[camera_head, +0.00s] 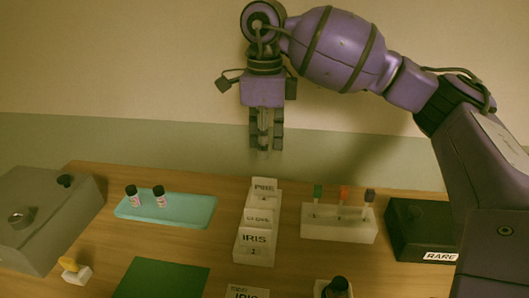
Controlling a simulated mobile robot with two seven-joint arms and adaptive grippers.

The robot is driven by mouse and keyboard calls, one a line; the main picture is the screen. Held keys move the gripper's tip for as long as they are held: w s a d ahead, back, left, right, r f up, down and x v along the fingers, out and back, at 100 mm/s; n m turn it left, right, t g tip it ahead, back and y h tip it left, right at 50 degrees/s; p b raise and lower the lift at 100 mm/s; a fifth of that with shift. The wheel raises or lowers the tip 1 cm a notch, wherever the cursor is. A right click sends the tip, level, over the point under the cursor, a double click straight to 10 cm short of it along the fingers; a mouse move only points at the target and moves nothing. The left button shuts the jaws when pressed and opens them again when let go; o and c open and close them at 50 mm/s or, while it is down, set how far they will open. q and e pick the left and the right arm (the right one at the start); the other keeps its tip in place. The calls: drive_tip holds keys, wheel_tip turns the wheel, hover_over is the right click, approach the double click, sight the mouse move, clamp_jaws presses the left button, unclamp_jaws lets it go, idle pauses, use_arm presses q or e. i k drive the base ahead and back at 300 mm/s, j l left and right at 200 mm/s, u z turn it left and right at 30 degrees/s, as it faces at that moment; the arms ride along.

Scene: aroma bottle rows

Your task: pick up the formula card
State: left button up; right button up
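A white stepped rack holds several upright cards: the PINE card (264,185) at the back, the CLOVE card (259,218) in the middle and the IRIS card (255,238) in front. A small TODAY IRIS sign (248,291) is at the bottom edge, partly cut off. My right gripper (264,150) points down above the back of the rack, apart from it. A pale narrow strip shows between its dark finger parts; I cannot tell whether it is a finger part or something held. My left gripper is not in view.
A teal tray (190,213) with two small bottles is left of the rack. A white holder (340,232) with coloured-top vials and a dark RARE box (410,215) are right. A grey box (45,225), yellow-topped item (72,268), green mat (160,281) and dark-topped item (337,286) also stand around.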

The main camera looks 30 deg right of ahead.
sight(250, 236)
drive_tip(key=k+j, duration=0.65)
drive_tip(key=k, duration=0.25)
